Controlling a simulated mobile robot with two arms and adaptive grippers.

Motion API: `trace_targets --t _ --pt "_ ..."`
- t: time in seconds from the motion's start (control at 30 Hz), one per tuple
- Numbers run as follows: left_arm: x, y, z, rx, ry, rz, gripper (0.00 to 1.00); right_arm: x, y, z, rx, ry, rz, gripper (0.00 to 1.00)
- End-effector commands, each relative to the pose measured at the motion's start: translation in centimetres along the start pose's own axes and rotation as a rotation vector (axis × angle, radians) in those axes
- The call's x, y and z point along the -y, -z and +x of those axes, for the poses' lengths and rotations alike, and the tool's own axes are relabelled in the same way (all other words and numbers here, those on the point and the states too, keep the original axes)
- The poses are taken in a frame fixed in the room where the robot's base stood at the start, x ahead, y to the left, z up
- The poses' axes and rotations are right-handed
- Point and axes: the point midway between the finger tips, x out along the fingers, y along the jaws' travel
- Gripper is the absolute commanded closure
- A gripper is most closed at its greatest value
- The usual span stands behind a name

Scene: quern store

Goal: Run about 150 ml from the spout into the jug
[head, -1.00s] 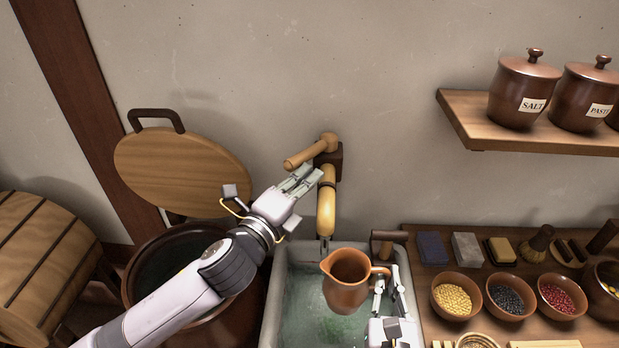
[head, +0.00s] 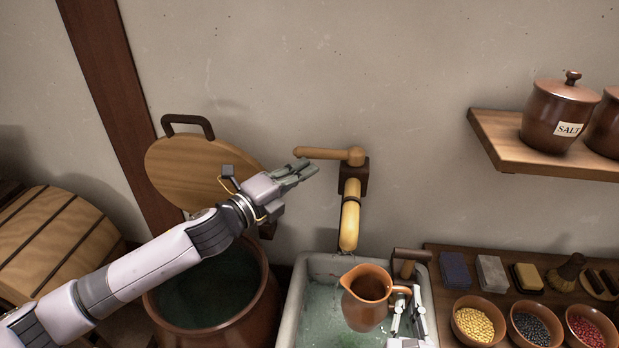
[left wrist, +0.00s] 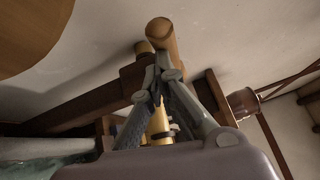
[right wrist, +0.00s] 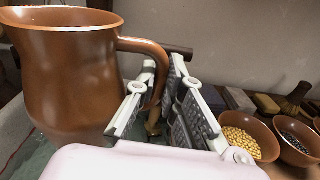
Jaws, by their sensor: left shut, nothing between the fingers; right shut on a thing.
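A brown jug (head: 364,312) stands upright in or just above the stone sink (head: 296,318), near and below the bamboo-coloured spout (head: 350,218). I cannot see a clear stream or the level inside the jug. My right gripper (head: 408,312) is shut on the jug's handle; the jug fills the left of the right wrist view (right wrist: 72,85). The wooden tap lever (head: 325,153) points left along the wall. My left gripper (head: 302,172) is shut and empty, close beside the lever's free end; whether they touch is unclear. The lever also shows in the left wrist view (left wrist: 163,42).
A large dark pot (head: 268,305) with a wooden lid (head: 190,165) behind it stands left of the sink. Right of the sink, a wooden counter holds blocks, a brush and bowls of yellow (head: 474,323), black and red grains. A shelf (head: 500,145) with lidded jars is above.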

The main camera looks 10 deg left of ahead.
Motion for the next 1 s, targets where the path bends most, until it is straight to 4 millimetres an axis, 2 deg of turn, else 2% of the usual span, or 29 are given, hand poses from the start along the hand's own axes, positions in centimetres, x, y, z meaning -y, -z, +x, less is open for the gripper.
trace_targets --t 0.3,1.0 --pt "-0.2 -1.5 0.8 0.001 0.001 0.001 1.00 0.0 -0.2 0.0 0.003 0.000 0.002 1.00" --pt "-0.3 -2.1 1.0 0.008 0.000 0.003 1.00 0.0 -0.2 0.0 0.003 0.000 0.002 1.00"
